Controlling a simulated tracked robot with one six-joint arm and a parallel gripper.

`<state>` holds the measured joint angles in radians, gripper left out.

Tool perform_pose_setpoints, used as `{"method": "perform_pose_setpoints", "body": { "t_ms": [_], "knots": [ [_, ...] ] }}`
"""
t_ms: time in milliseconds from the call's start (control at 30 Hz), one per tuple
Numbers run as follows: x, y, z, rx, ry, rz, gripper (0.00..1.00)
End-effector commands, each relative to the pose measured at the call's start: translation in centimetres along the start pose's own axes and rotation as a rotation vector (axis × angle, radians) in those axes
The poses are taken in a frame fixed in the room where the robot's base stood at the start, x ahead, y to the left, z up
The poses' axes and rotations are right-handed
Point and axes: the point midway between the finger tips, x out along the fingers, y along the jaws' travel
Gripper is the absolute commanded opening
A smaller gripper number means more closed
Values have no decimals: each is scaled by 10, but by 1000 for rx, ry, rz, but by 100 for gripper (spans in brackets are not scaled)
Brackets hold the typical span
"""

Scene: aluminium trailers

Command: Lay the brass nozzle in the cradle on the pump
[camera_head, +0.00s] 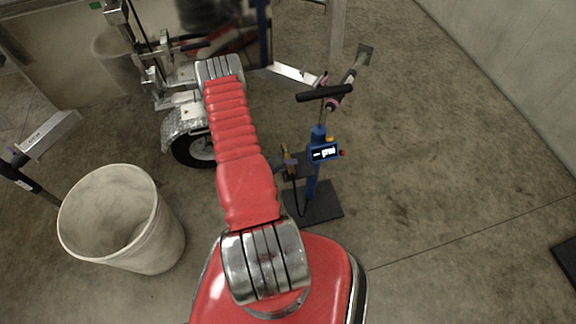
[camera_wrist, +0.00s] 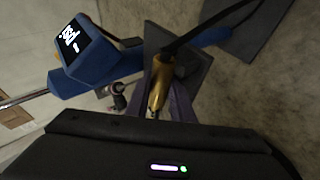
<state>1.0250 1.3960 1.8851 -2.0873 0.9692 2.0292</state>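The pump (camera_head: 312,172) is a blue upright post with a black handle, a small lit display and a dark base plate. The brass nozzle (camera_head: 286,154) is at the left side of the post, and a black hose runs from it. In the wrist view the nozzle (camera_wrist: 160,80) lies between the dark fingers of my gripper (camera_wrist: 160,92), which close in on its sides. A dark flat plate (camera_wrist: 200,75) on the pump is right beside and behind the nozzle. The cradle's shape is hidden; I cannot tell whether the nozzle touches it.
A large pale bin (camera_head: 125,225) stands on the left floor. A trailer wheel (camera_head: 192,148) with a metal fender stands behind my arm. A grey and pink bar (camera_head: 349,84) is behind the pump handle.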

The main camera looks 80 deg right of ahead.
Motion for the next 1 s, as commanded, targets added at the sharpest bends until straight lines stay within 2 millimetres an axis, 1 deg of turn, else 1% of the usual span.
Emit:
{"method": "perform_pose_setpoints", "body": {
  "t_ms": [33,133,200,400,700,800,900,1000],
  "knots": [
    [0,-17,5,-9,-5,-46,39],
    [-17,-17,6,-11,0,-42,39],
    [-31,-16,6,-14,4,-39,43],
    [-67,-10,5,-11,9,-26,43],
    [-115,-3,3,-5,15,-10,43],
    [-128,-2,2,-4,16,-6,43],
    [-136,-1,3,-4,17,-4,43],
    [-140,0,3,-3,16,-2,43]
  ]
}}
